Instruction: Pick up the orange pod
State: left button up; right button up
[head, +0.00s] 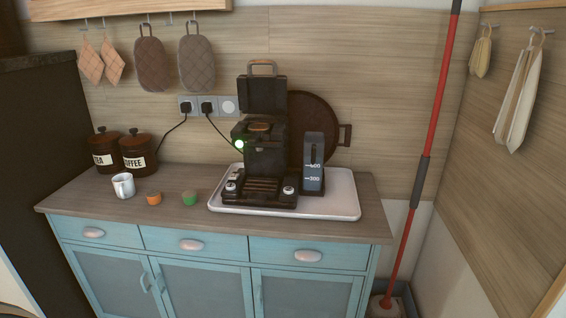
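The orange pod (154,198) stands on the wooden counter top, near its front edge on the left half. A green pod (189,198) stands a short way to its right, apart from it. A white mug (124,186) stands close to its left. Neither of my grippers shows in the head view, so I cannot see whether they are open or shut.
A black coffee machine (266,150) with its lid up stands on a white tray (335,207), beside a water tank (313,165). Two dark jars (138,152) stand behind the mug. A red pole (434,110) leans at the right. The counter front around the pods is clear.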

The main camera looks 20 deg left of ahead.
aim_at(153, 196)
jog(key=j+u, duration=0.15)
jog(key=u, duration=1.45)
jog(key=k+j, duration=0.05)
